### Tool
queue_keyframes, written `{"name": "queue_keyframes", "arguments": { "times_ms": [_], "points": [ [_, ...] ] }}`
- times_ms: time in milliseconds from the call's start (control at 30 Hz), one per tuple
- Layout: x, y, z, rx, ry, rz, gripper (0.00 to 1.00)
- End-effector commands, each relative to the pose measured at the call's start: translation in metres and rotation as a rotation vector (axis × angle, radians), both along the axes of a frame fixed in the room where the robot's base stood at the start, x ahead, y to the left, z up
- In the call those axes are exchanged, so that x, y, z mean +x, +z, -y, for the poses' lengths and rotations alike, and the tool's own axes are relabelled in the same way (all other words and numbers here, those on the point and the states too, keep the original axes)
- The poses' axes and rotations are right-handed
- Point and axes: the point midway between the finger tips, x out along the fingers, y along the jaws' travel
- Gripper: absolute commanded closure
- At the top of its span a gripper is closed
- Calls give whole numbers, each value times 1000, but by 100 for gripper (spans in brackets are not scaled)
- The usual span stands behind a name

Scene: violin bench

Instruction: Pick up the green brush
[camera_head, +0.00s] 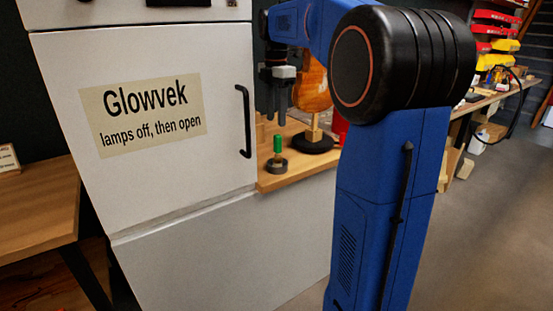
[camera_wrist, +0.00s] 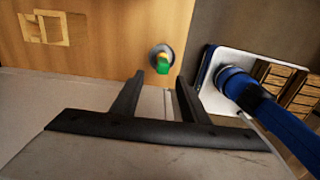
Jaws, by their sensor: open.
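The green brush (camera_head: 278,144) stands upright in a small dark round holder (camera_head: 276,165) near the front edge of the wooden bench. In the wrist view the brush (camera_wrist: 162,66) shows just beyond the fingertips, roughly midway between them, with the dark holder (camera_wrist: 153,50) around its foot. My gripper (camera_head: 272,112) points down above the brush, close to its top. In the wrist view my gripper (camera_wrist: 159,82) is open, with nothing between its fingers.
The wooden bench top (camera_head: 296,178) has little bare room. A violin (camera_head: 312,88) on a dark-based stand (camera_head: 313,142) is just behind the brush, with a red object (camera_head: 341,128) beside it. A white cabinet (camera_head: 150,160) marked "Glowvek" with a black handle (camera_head: 246,122) stands close on the left.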

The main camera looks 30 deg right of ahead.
Motion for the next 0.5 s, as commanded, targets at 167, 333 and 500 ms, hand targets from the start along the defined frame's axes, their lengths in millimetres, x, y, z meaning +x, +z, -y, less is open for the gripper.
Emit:
{"name": "queue_keyframes", "arguments": {
  "times_ms": [167,333,500],
  "points": [
    [-1,-32,0,0,0,-2,59],
    [-1,-54,0,0,-1,-1,59],
    [-1,-64,0,0,-1,0,59]
  ]
}}
